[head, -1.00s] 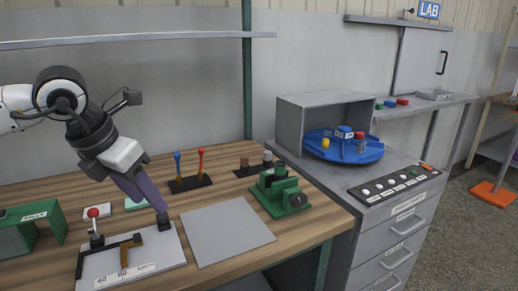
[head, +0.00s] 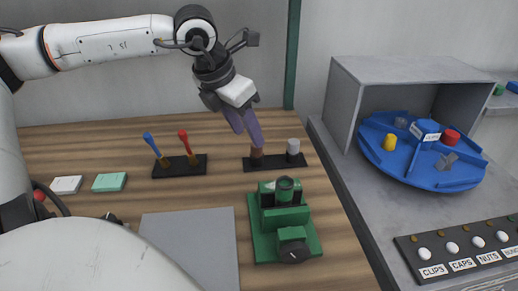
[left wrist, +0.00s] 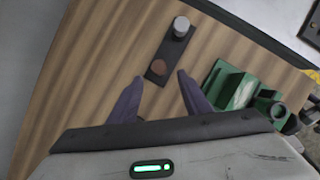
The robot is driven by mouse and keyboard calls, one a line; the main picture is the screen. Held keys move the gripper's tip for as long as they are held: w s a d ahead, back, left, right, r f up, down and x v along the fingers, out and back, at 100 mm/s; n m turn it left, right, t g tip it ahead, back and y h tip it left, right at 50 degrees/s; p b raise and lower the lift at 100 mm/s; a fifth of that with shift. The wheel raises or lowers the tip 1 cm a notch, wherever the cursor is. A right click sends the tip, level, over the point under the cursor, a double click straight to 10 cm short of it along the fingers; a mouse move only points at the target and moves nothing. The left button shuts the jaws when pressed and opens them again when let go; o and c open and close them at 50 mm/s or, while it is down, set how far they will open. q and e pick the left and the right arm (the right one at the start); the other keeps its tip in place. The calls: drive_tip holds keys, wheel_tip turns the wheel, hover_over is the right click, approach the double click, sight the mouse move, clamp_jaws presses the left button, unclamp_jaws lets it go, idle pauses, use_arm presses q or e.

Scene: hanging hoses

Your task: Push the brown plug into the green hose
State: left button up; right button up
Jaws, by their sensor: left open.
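The brown plug (head: 257,157) stands upright in a black stand (head: 272,164), beside a grey plug (head: 293,147). My left gripper (head: 248,138) is open and points down just above and in front of the brown plug in the head view. In the left wrist view, the brown plug (left wrist: 159,66) shows between the two purple fingertips (left wrist: 160,75), with no contact visible. A dark green round tube end (head: 286,186) stands in a green clamp block (head: 259,234); I cannot tell for sure whether it is the green hose. My right gripper is out of view.
A black stand with a blue-topped (head: 149,138) and a red-topped tool (head: 184,137) is to the left. A grey plate (head: 190,245) lies in front. A blue turntable (head: 425,172) sits in a grey box at right. Bare wood (head: 215,180) lies between stands and plate.

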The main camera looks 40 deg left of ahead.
sight(257, 154)
use_arm(q)
drive_tip(key=shift+w+x, duration=0.2)
drive_tip(key=shift+x, duration=2.6)
drive_tip(key=shift+r, duration=0.1)
clamp_jaws()
